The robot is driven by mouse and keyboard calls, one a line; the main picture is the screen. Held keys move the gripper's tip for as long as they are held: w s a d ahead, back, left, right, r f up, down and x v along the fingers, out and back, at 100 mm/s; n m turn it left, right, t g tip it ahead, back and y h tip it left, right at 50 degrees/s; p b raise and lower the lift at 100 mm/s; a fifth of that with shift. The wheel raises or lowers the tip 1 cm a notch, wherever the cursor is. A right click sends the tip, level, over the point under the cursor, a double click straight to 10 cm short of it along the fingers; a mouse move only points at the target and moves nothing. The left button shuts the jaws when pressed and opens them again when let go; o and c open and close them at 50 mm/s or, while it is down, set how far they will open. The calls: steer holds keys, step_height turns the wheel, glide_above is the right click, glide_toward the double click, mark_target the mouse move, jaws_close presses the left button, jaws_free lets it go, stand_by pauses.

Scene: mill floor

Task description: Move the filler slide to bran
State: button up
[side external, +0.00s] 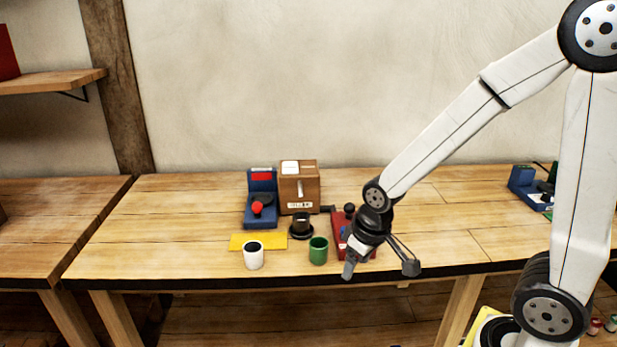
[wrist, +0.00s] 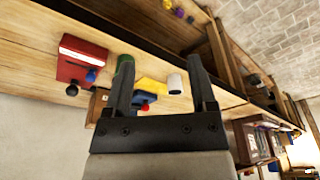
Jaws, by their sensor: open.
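A brown box (side external: 310,194) with a pale upright slide or lever on its front stands at the back of the bench in the side view. Its markings are too small to read, so I cannot tell the bran setting or the slide's position. A corner of the box (wrist: 97,104) shows in the wrist view, partly hidden behind my gripper. My gripper (side external: 379,268) is open and empty, near the bench's front edge, right of and in front of the box. Its two spread fingers (wrist: 161,62) also show in the wrist view.
A blue device (side external: 249,215) with a red knob stands left of the box. A red device (side external: 340,222) is close behind my gripper. A black round piece (side external: 302,229), green cup (side external: 318,251), white cup (side external: 253,258) and yellow mat (side external: 274,241) lie in front. The bench's left is clear.

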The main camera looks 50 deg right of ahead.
steer(key=w+d, duration=0.5)
steer(key=d, duration=0.1)
steer(key=w+d+f+g, duration=0.1)
steer(key=w+d, duration=0.5)
steer(key=w+d+f+g, duration=0.1)
steer(key=w+d, duration=0.4)
steer(key=d, duration=0.1)
steer(key=shift+w+d+f, duration=0.15)
steer(key=shift+d, duration=0.25)
steer(key=shift+w+d+f, duration=0.15)
steer(key=shift+w+d, duration=0.05)
steer(key=shift+d, duration=0.4)
steer(key=shift+f, duration=3.9)
steer(key=shift+c, duration=0.3)
jaws_close()
